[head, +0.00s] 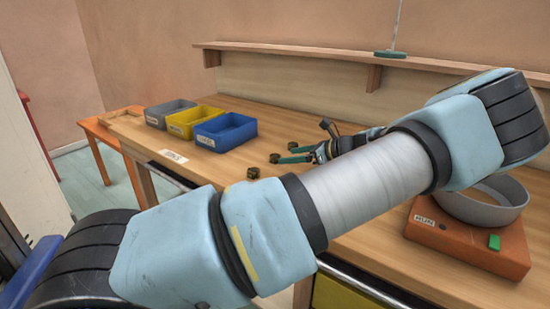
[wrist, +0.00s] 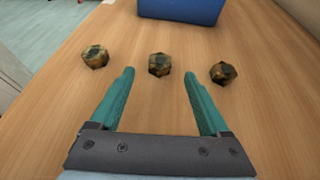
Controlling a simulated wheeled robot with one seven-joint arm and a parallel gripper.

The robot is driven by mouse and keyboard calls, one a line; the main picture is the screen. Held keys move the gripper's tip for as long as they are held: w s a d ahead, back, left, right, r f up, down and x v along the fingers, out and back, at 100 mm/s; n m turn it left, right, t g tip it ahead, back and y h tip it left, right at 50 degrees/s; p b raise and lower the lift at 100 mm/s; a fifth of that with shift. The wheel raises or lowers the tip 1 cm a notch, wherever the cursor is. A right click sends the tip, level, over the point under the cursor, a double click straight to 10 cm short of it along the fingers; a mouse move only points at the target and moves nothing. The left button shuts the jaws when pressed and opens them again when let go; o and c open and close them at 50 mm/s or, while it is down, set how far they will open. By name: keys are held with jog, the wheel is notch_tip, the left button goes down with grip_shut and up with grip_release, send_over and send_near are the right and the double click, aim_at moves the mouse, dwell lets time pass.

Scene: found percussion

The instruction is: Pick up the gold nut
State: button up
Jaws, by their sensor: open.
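Three similar chunky nuts, mottled gold and dark brown, lie in a row on the wooden bench. In the wrist view they are the left nut (wrist: 95,57), the middle nut (wrist: 159,65) and the right nut (wrist: 223,73). I cannot tell from colour which one is meant by the gold nut. My gripper (wrist: 158,74) is open and empty, its teal fingers pointing toward the row. The middle nut shows between and just beyond the fingertips; the outer nuts lie outside them. In the head view the gripper (head: 286,155) is low over the bench, near the small nuts.
A grey bin (head: 168,112), yellow bin (head: 192,121) and blue bin (head: 226,131) stand beyond the nuts. An orange scale-like box (head: 465,244) with a grey ring-shaped pan (head: 485,207) is at the right. A shelf (head: 300,49) runs along the back wall.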

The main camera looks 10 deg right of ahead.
aim_at(277, 157)
jog(key=x, duration=0.1)
jog(key=p+x, duration=0.1)
jog(key=x, duration=0.1)
jog(key=p+x, duration=0.1)
jog(key=shift+w+a+r, duration=0.15)
jog(key=shift+w+a, duration=0.05)
jog(key=shift+a, duration=0.1)
jog(key=shift+w+a, duration=0.2)
jog(key=shift+w, duration=0.05)
jog(key=shift+f, duration=0.25)
grip_shut()
